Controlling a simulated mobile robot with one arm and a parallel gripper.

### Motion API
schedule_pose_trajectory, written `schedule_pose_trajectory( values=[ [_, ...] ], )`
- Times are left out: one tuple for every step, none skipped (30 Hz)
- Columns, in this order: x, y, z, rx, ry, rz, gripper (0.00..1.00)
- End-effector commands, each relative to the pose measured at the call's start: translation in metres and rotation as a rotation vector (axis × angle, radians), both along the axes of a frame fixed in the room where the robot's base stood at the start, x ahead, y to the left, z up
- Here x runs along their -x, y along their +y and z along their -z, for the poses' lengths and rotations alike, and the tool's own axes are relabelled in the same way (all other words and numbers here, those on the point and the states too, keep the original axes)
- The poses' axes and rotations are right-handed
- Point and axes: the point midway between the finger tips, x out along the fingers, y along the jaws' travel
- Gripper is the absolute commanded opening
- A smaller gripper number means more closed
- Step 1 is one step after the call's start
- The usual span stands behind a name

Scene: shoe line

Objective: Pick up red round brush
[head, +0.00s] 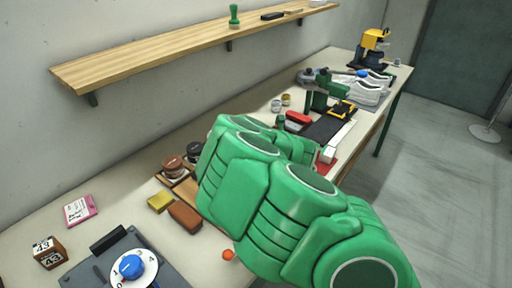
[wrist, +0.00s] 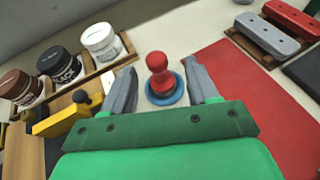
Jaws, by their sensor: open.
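The red round brush (wrist: 158,72) stands upright in the wrist view, with a red knobbed handle and a round blue base on the pale bench top. My gripper (wrist: 164,83) is open, with one grey finger on each side of the brush. The brush is between the fingers, and I see no clear contact. In the head view, my green arm covers the gripper and the brush.
Brown, black and white jars (wrist: 101,42) stand in a wooden rack at the left. A yellow-and-black object (wrist: 62,118) lies beside the left finger. A red mat (wrist: 245,85) lies right of the brush. Red and grey blocks (wrist: 267,34) sit on a wooden holder at upper right.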

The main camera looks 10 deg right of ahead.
Motion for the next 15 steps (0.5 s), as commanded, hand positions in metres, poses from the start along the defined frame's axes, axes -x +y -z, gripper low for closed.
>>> schedule_pose_trajectory(
  values=[
    [-0.003,0.001,0.001,-0.002,0.0,-0.001,0.59],
    [-0.004,0.002,0.001,-0.002,-0.001,-0.001,0.59],
    [-0.005,0.003,0.002,-0.002,-0.001,-0.001,0.59],
    [-0.006,0.003,0.002,-0.003,-0.001,0.0,0.59],
    [-0.007,0.005,0.003,-0.004,-0.002,0.0,0.59],
    [-0.01,0.006,0.004,-0.005,-0.002,-0.001,0.59],
    [-0.012,0.008,0.005,-0.006,-0.003,0.0,0.59],
    [-0.014,0.009,0.007,-0.006,-0.003,0.0,0.59],
    [-0.017,0.011,0.009,-0.006,-0.003,0.0,0.59],
    [-0.019,0.013,0.011,-0.006,-0.002,0.0,0.59],
    [-0.022,0.014,0.013,-0.006,-0.002,0.001,0.59],
    [-0.025,0.016,0.016,-0.005,-0.001,0.003,0.59],
    [-0.027,0.017,0.018,-0.005,0.0,0.003,0.59],
    [-0.03,0.018,0.019,-0.005,0.0,0.002,0.59],
    [-0.033,0.02,0.021,-0.005,0.0,0.0,0.59]
  ],
)
